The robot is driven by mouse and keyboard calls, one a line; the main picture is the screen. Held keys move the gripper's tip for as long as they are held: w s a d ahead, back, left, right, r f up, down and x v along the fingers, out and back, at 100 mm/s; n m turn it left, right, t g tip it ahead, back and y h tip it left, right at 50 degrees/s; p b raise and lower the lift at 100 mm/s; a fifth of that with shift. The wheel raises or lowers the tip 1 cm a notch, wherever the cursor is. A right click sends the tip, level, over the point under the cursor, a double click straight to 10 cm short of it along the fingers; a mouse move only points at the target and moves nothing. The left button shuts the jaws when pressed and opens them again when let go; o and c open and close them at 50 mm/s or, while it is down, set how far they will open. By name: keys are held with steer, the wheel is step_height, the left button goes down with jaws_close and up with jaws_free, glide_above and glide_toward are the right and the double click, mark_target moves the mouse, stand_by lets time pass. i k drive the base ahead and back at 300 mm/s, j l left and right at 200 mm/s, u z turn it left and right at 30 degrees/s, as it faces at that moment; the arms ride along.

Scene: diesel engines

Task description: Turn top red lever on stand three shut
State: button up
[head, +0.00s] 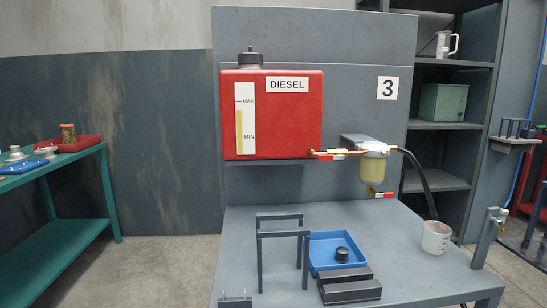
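Stand three (230,240) is a grey bench with a back panel that bears the number 3 sign (388,88). A red DIESEL tank (290,115) is on the panel. The top red lever (330,157) is small, with red and white on it, at the tank's lower right outlet. It lies about level, roughly along the brass fuel pipe (355,151) that runs to the fuel filter (373,168). A second, lower red lever (384,195) is under the filter bowl. The levers are too small to read finely. My gripper is not in view.
On the bench are a grey metal frame (280,233), a blue tray (343,238), dark blocks (350,289) and a white cup (436,237). A black hose (418,180) drops from the filter. A green table (60,165) stands left, with clear floor between.

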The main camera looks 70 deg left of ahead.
mark_target(338, 156)
steer(key=u, duration=1.8)
